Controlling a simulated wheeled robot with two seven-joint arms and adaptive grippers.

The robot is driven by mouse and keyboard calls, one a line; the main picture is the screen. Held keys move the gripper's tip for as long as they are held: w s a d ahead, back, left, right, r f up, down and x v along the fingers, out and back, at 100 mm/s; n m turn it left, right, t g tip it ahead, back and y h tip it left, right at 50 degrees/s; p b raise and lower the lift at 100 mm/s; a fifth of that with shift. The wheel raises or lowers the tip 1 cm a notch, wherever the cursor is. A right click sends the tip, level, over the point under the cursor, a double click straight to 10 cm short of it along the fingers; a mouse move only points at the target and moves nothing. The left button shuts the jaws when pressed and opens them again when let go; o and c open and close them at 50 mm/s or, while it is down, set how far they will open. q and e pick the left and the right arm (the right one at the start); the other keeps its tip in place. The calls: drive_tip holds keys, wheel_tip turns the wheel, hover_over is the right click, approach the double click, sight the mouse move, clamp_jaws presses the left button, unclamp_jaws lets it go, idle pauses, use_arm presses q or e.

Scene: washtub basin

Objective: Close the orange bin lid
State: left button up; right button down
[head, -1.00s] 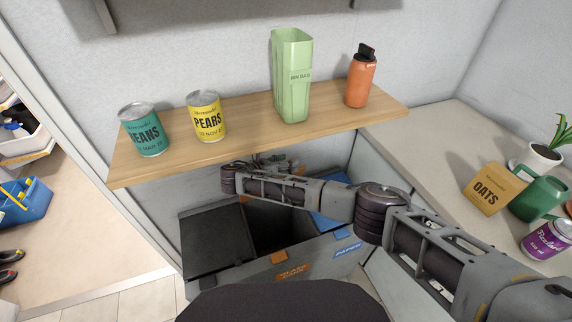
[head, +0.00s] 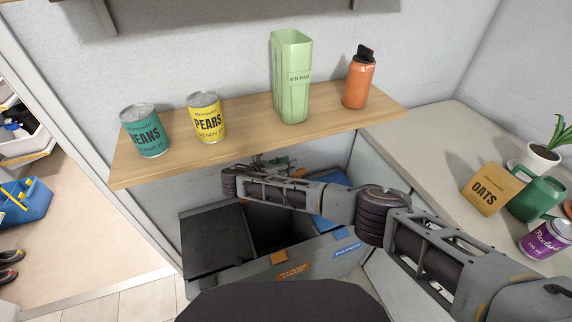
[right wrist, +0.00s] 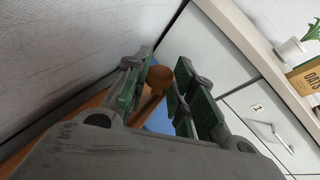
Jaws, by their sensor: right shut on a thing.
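The bin unit (head: 300,262) stands low under the shelf, with a dark open compartment (head: 268,228) in its middle, above an orange label (head: 292,272). My right gripper (head: 275,163) is behind this opening, partly hidden by its own arm and the shelf's shadow. In the right wrist view its fingers (right wrist: 157,88) are shut on an orange-brown knob (right wrist: 158,77). An orange surface, apparently the raised orange lid (right wrist: 97,100), shows behind the left finger. Most of the lid is hidden in both views. My left gripper is not in view.
A dark grey lid (head: 212,240) covers the left compartment and a blue lid (head: 330,222) lies at the right. A counter (head: 440,150) stands at the right.

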sight(298, 172)
drive_tip(key=shift+s+d+f+p, duration=0.15)
drive_tip(key=shift+s+p, duration=0.2)
drive_tip(key=shift+s, duration=0.1)
drive_tip(key=shift+s+d+f+m+t+p, duration=0.2)
drive_tip(key=shift+s+f+t+p, duration=0.1)
drive_tip(key=shift+s+p, duration=0.3)
drive_tip(key=shift+s+d+f+m+t+p, duration=0.2)
drive_tip(key=shift+s+f+p, duration=0.1)
drive_tip(key=shift+s+p, duration=0.25)
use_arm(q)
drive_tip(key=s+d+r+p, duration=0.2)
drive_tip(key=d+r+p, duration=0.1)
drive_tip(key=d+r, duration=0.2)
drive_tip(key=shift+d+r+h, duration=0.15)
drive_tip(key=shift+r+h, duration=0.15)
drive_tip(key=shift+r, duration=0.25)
use_arm(e)
drive_tip(key=s+d+f+m+t, duration=0.1)
drive_tip(key=s+d+f, duration=0.2)
drive_tip(key=s+f, duration=0.6)
drive_tip(key=shift+s+m, duration=0.2)
drive_tip(key=shift+m, duration=0.2)
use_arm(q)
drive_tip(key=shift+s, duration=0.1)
